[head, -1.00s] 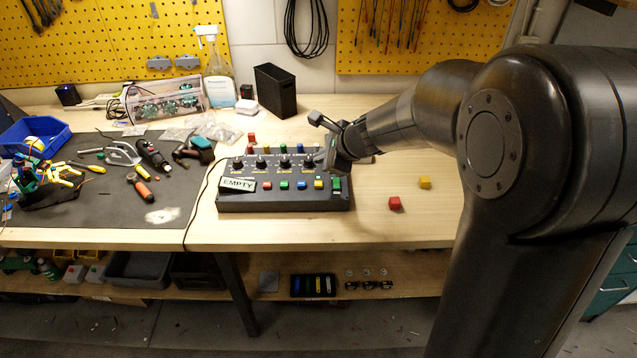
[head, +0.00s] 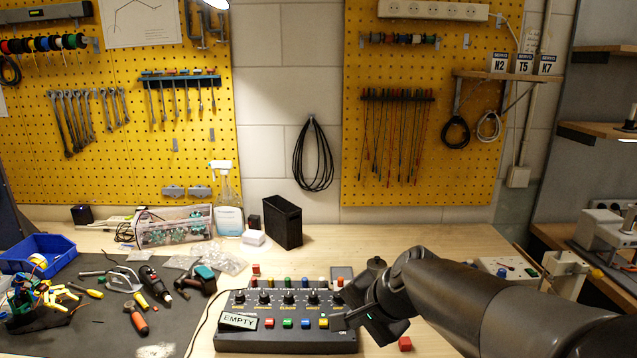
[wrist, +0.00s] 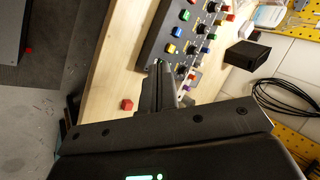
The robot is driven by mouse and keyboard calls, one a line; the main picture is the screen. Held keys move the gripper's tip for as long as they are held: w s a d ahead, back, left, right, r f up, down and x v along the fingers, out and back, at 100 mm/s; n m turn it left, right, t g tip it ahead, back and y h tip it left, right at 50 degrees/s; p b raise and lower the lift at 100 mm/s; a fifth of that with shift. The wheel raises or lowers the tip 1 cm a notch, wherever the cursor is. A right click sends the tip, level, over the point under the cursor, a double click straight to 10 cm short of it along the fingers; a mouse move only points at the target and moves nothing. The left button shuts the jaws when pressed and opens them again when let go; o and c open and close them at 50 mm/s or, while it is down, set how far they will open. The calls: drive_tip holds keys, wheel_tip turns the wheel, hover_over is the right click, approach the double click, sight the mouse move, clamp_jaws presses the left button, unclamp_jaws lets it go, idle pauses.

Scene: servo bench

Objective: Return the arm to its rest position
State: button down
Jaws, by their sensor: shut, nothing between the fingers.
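My gripper (head: 352,318) is at the right end of the black control box (head: 285,343), in front of part of it in the head view. In the wrist view my gripper (wrist: 158,68) shows its fingers together with nothing between them, pointing at the edge of the control box (wrist: 160,35). I cannot tell whether the fingers touch the box. The box has a row of knobs, coloured buttons and a white label reading EMPTY (head: 238,321). My arm reaches in from the lower right of the head view.
A black bin (head: 283,222) and a spray bottle (head: 228,205) stand behind. Tools lie on the dark mat (head: 90,322) at left.

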drive_tip(key=s+d+n+h, duration=0.2)
drive_tip(key=s+d+n, duration=0.2)
drive_tip(key=s, duration=0.3)
drive_tip(key=s+d+n+h, duration=0.2)
drive_tip(key=s+d+n, duration=0.2)
drive_tip(key=s, duration=0.4)
drive_tip(key=shift+s+d+r+n+h, duration=0.15)
drive_tip(key=shift+d+r+n+h, duration=0.15)
drive_tip(key=shift+d, duration=0.3)
